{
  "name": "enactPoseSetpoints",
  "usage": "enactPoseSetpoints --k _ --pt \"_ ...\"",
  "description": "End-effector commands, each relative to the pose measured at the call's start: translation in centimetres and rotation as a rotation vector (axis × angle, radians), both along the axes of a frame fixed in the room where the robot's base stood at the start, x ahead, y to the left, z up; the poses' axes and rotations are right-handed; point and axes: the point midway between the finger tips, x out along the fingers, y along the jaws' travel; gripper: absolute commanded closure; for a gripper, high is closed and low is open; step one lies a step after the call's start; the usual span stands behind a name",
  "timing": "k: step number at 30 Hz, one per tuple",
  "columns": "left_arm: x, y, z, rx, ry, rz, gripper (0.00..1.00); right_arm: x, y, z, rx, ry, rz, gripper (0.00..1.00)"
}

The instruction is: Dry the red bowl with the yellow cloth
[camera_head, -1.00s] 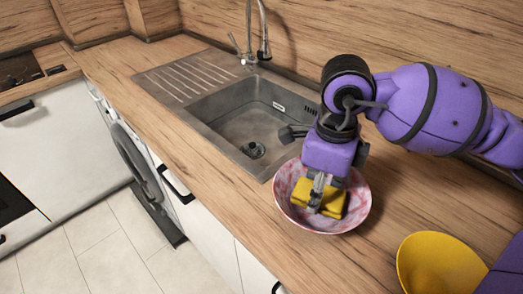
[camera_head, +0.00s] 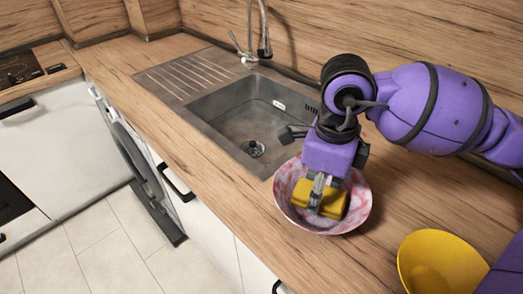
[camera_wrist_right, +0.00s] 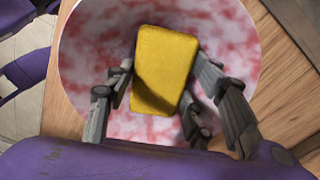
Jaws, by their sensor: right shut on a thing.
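The red bowl (camera_head: 284,203) is mottled red and white and stands upright on the wooden counter, just right of the sink. The yellow cloth (camera_head: 331,199) looks like a thick folded block. My right gripper (camera_head: 316,200) is shut on it and holds it inside the bowl. In the right wrist view the cloth (camera_wrist_right: 165,70) sits between the fingers of my right gripper (camera_wrist_right: 162,90), over the inside of the bowl (camera_wrist_right: 90,50). Whether the cloth touches the bowl is hard to tell. My left gripper is not in view.
A yellow bowl (camera_head: 438,268) stands at the lower right of the counter. The empty steel sink (camera_head: 235,120) with its tap (camera_head: 263,45) lies left of the red bowl. The counter's front edge runs close by the bowl. Bare counter (camera_head: 400,195) lies to the right.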

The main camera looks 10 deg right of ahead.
Motion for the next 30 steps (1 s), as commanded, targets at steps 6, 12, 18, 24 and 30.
enactPoseSetpoints --k 6,12,18,24,30 --pt "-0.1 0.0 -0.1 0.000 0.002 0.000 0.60 0.4 -0.4 0.1 -0.003 0.000 -0.003 0.72" --pt "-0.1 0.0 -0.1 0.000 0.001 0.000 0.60 0.3 -0.3 0.1 -0.002 -0.002 -0.002 0.72" --pt "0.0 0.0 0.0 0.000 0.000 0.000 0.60 -0.4 0.4 0.0 0.000 -0.002 0.001 0.72" --pt "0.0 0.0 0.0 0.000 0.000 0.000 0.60 -1.2 1.0 -0.2 0.000 0.000 -0.001 0.71" --pt "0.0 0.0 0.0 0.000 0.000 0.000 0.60 -1.3 1.0 -0.3 0.000 0.003 -0.001 0.71"
